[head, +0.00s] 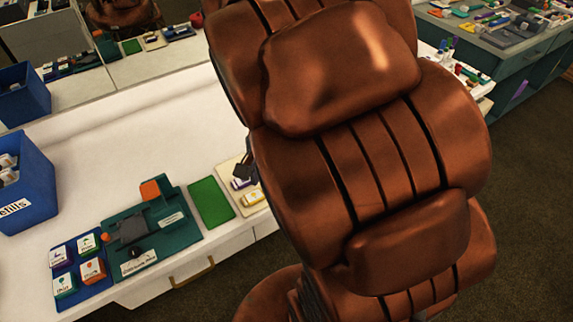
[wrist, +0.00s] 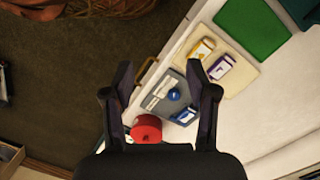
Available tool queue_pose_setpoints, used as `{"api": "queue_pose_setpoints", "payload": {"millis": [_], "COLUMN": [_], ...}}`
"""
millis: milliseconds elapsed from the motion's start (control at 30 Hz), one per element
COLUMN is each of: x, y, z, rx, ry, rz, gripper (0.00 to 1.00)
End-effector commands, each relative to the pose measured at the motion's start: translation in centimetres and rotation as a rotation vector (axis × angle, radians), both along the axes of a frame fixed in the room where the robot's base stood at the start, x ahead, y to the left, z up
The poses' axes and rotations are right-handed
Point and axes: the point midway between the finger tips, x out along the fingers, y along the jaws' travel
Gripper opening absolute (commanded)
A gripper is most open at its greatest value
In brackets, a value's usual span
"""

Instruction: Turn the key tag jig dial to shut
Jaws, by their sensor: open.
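In the wrist view, a small grey board with a round blue dial (wrist: 174,94) and pale label plates (wrist: 158,90) lies on the white counter; it looks like the key tag jig. Its lettering is too small to read, so I cannot tell the dial's setting. A blue-and-white piece (wrist: 184,115) is at its lower edge. My gripper (wrist: 160,72) is open and empty, its fingers framing the board from above, apart from the dial. In the head view my arm hides this part of the counter.
A red cylinder (wrist: 146,129) stands close by the left finger. A tan tray (wrist: 236,76) with small boxes and a green mat (head: 211,201) lie beside the jig. A teal fixture (head: 180,238), a blue tray of blocks (head: 61,299) and blue bins (head: 28,185) are further left.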

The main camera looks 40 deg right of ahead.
Motion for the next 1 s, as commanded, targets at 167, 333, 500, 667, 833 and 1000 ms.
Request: {"api": "queue_pose_setpoints", "payload": {"millis": [167,333,500,667,833,1000], "x": [4.1,7.3,9.2,10.0,10.2,10.1], "y": [-4.1,-8.0,-11.0,-12.4,-12.7,-12.6], "z": [-1.9,-4.3,-6.5,-7.7,-8.4,-10.0], "rx": [-0.039,-0.073,-0.096,-0.104,-0.105,-0.103], "ry": [0.001,-0.008,-0.018,-0.023,-0.025,-0.019], "rz": [-0.357,-0.664,-0.886,-0.988,-1.015,-1.012], "gripper": [0.58,0.58,0.58,0.58,0.58,0.58]}}
